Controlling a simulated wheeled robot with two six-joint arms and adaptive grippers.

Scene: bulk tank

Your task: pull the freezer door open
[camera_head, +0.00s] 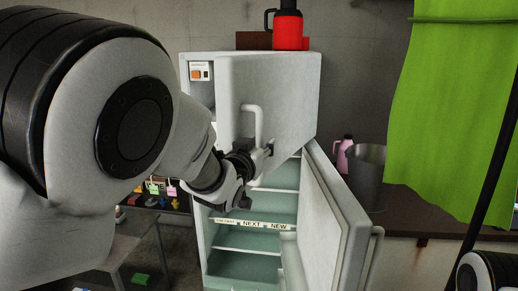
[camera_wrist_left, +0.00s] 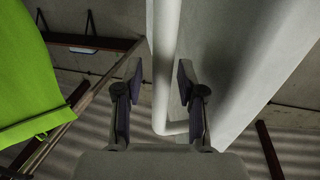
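The white freezer door (camera_head: 285,95) is the upper door of the fridge. It stands ajar, its left edge swung out towards me and its lower edge slanting. Its white bar handle (camera_head: 258,122) is upright on the door; it also shows in the left wrist view (camera_wrist_left: 165,60). My left gripper (camera_head: 262,152) is at the lower part of the handle. In the wrist view its two dark fingers (camera_wrist_left: 161,82) stand on either side of the bar, with a small gap at the left finger. It looks open. My right gripper is out of view.
The lower fridge door (camera_head: 335,215) stands wide open to the right, showing shelves (camera_head: 255,240). A red and black jug (camera_head: 288,28) stands on top. A metal bucket (camera_head: 366,175) and pink bottle (camera_head: 344,155) stand on a counter at right. A green curtain (camera_head: 455,110) hangs there.

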